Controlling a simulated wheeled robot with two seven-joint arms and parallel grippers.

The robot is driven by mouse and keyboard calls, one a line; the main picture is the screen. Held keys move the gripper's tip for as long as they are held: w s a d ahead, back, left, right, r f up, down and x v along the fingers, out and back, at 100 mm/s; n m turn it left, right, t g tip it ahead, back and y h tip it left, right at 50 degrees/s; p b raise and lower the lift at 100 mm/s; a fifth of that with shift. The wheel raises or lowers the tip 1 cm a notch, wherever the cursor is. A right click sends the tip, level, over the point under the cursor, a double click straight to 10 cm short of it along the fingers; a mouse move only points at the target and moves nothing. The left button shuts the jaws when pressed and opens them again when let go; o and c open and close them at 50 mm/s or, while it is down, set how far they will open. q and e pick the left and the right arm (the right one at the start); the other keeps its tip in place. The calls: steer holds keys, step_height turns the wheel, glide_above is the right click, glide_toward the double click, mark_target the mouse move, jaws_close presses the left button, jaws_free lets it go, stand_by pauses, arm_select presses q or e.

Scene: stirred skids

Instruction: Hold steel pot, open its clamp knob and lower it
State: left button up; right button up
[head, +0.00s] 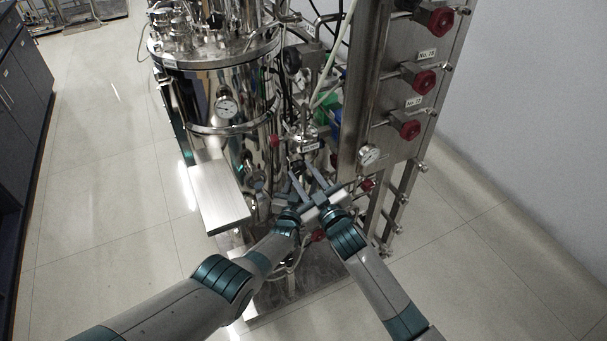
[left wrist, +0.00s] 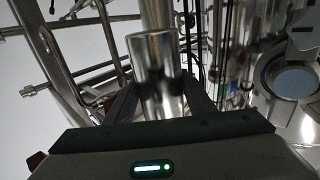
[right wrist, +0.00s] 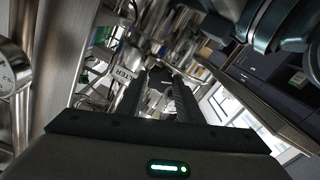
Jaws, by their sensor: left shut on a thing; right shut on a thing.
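In the left wrist view, the steel pot (left wrist: 158,62) is a shiny upright cylinder between the fingers of my left gripper (left wrist: 160,95), which is shut on it. In the head view the pot is largely hidden among the pipes and my grippers. My right gripper (head: 306,180) is close beside the left one, its fingers pointing up into the pipework. In the right wrist view, its fingers (right wrist: 165,88) are closed around a small dark part (right wrist: 158,74), which looks like the clamp knob; its shape is mostly hidden.
A panel (head: 372,95) with red knobs (head: 410,128) stands close at right. A flat metal box (head: 218,195) juts out at left. Hoses hang behind; open floor lies on both sides.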

arm_select(q)
steer(key=shift+w+r, duration=0.1)
steer(key=shift+r, duration=0.2)
arm_select(e)
steer(key=shift+f, duration=0.15)
steer(key=o, duration=1)
steer(key=shift+o, duration=0.2)
steer(key=v, duration=1.2)
steer(key=shift+w, duration=0.1)
arm_select(q)
steer(key=shift+w+d+r, duration=0.1)
steer(key=shift+w+r, duration=0.05)
steer(key=shift+r, duration=0.05)
steer(key=shift+f, duration=0.35)
arm_select(e)
steer(key=shift+f, duration=0.2)
